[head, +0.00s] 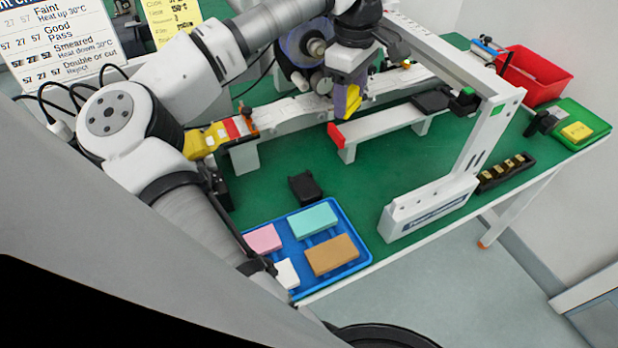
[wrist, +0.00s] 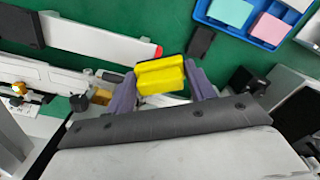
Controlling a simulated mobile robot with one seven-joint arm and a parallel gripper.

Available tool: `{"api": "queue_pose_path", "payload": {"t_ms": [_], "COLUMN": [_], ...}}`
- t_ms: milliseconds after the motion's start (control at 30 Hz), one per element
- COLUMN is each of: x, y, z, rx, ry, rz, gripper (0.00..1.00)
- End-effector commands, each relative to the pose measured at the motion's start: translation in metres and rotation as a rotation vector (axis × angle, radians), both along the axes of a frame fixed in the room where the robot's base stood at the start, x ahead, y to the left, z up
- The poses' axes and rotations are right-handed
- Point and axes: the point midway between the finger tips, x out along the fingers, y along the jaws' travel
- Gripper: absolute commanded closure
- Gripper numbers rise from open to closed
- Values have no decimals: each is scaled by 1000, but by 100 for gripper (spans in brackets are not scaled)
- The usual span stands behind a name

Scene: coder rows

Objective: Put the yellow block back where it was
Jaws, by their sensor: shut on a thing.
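My gripper (wrist: 163,88) is shut on the yellow block (wrist: 160,76), which sits between the two purple fingers in the wrist view. In the head view the yellow block (head: 353,101) shows at the tip of my gripper (head: 347,92), above the white rail in the middle of the table. A blue tray (head: 361,262) at the table's front holds a teal block (head: 314,221), a pink block (head: 263,239), a brown block (head: 331,255) and a white block (head: 286,273). The tray also shows in the wrist view (wrist: 232,31). My arm covers the tray's left part in the head view.
A white frame (head: 480,135) stands right of my gripper, with a low white rail with a red end (head: 385,126) beside it. A small black object (head: 305,187) lies behind the tray. A red bin (head: 535,75) and a green tray (head: 603,128) holding a yellow item (head: 577,132) stand far right.

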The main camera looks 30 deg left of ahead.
Motion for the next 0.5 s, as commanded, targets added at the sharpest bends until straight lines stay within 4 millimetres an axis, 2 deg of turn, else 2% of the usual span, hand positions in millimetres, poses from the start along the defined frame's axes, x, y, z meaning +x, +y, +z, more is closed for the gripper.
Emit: {"api": "queue_pose_path", "payload": {"t_ms": [100, 300, 500], "x": [-33, -78, -99], "y": [17, 34, 40], "z": [14, 37, 46], "rx": [0, 8, 16], "ry": [-6, -10, -8], "rz": [-162, -395, -505], "gripper": [69, 69, 69]}}
